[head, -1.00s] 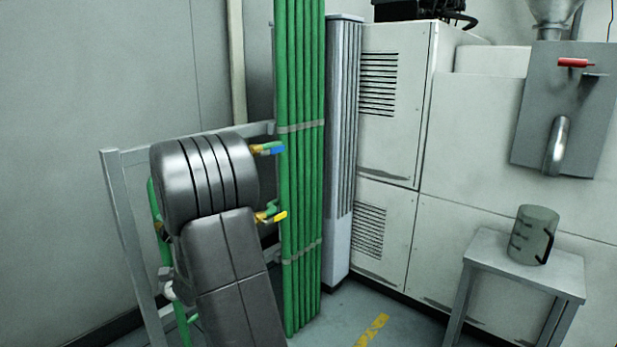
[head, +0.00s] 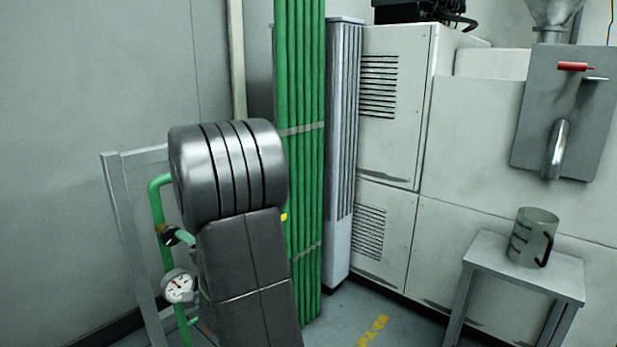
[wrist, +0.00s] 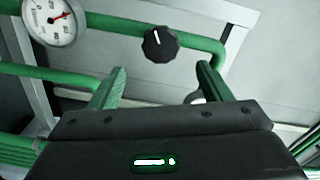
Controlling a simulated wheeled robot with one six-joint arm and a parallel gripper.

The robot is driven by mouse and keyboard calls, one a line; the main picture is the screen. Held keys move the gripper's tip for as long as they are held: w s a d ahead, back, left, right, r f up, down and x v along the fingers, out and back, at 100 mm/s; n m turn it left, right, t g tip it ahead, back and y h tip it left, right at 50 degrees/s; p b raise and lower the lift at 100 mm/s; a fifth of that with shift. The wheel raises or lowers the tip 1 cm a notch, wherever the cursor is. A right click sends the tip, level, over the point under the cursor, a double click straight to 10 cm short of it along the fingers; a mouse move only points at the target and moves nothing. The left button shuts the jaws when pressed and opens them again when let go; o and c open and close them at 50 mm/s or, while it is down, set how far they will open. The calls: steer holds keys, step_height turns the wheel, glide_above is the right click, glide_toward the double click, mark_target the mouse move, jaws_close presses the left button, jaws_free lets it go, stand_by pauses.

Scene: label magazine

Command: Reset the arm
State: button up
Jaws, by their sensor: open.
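My gripper (wrist: 160,70) shows in the wrist view with its two green fingers apart and nothing between them. A black knob (wrist: 160,43) with a white mark lies beyond the fingertips, on or by a green pipe (wrist: 130,22). I cannot tell how far it is from the fingers.
A round gauge (head: 179,286) sits left of my arm; it also shows in the wrist view (wrist: 52,20). Tall green pipes (head: 300,150) stand behind my arm. A small table (head: 490,262) at right holds a clear jug (head: 531,238). A wall dispenser (head: 558,150) hangs above.

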mark_target(173, 236)
steer(key=b+x, duration=0.1)
steer(key=x, duration=0.9)
steer(key=shift+w+a, duration=0.1)
steer(key=shift+n+b, duration=0.35)
steer(key=shift+n, duration=0.45)
steer(key=n+b, duration=0.2)
steer(key=n, duration=0.3)
steer(key=shift+n, duration=0.4)
steer(key=n+b, duration=0.1)
steer(key=n, duration=0.2)
steer(key=shift+b, duration=0.3)
steer(key=n+b, duration=0.1)
steer(key=n, duration=0.3)
steer(key=shift+s+b, duration=0.2)
steer(key=shift+b, duration=0.15)
steer(key=shift+s+d+r+n, duration=0.2)
steer(key=shift+d+n, duration=0.1)
steer(key=shift+v, duration=0.85)
steer(key=shift+f, duration=0.1)
